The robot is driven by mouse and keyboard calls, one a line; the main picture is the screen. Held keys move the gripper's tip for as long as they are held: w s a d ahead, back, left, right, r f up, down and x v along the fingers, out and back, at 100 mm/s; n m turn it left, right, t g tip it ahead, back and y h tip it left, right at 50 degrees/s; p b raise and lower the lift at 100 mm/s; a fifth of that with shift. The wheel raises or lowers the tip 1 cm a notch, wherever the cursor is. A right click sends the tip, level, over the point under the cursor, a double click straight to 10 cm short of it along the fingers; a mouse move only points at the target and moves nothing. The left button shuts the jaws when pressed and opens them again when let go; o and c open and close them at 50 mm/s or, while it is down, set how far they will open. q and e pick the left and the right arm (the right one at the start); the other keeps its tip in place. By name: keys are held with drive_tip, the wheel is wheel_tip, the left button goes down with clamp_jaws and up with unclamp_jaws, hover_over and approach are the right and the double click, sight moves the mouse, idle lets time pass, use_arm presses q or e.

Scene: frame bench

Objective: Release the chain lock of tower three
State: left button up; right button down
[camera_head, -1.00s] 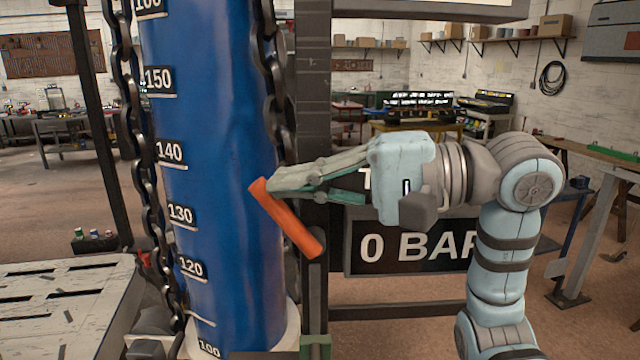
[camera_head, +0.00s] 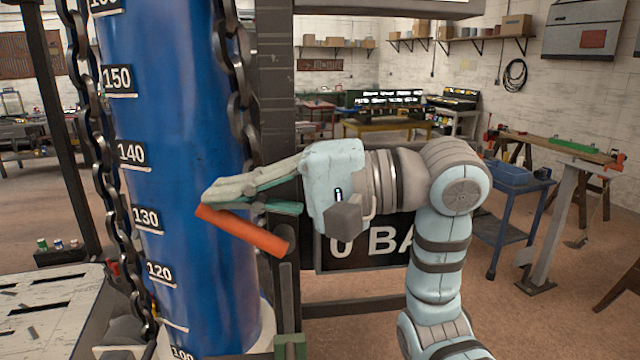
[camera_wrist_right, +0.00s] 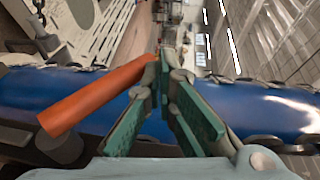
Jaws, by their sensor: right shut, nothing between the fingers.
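The orange lever (camera_head: 245,232) of the chain lock slants down to the right in front of the blue cylinder (camera_head: 185,180), its right end at a dark bracket (camera_head: 286,285). My right gripper (camera_head: 207,198) is shut and empty. Its fingertips are at the lever's upper left end, touching it or just above. In the right wrist view, the orange lever (camera_wrist_right: 95,95) lies left of the green finger pads, and the fingertips (camera_wrist_right: 165,62) meet beside its far end. A dark chain (camera_head: 232,80) runs down the cylinder's right side. The left gripper is out of view.
A second chain (camera_head: 92,140) hangs on the cylinder's left. A dark upright post (camera_head: 278,80) stands behind my gripper. A slotted metal table (camera_head: 60,310) is at lower left.

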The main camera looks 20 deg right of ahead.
drive_tip(key=shift+r, duration=0.1)
drive_tip(key=shift+s+d+r, duration=0.1)
drive_tip(key=shift+d+r, duration=0.05)
drive_tip(key=shift+r, duration=0.15)
drive_tip(key=s+d+r, duration=0.2)
drive_tip(key=d+r, duration=0.1)
drive_tip(key=r, duration=0.2)
drive_tip(key=s+d+r+p, duration=0.1)
drive_tip(key=s+d+r, duration=0.1)
drive_tip(key=r, duration=0.3)
drive_tip(key=shift+p+v, duration=0.3)
drive_tip(key=shift+v, duration=0.55)
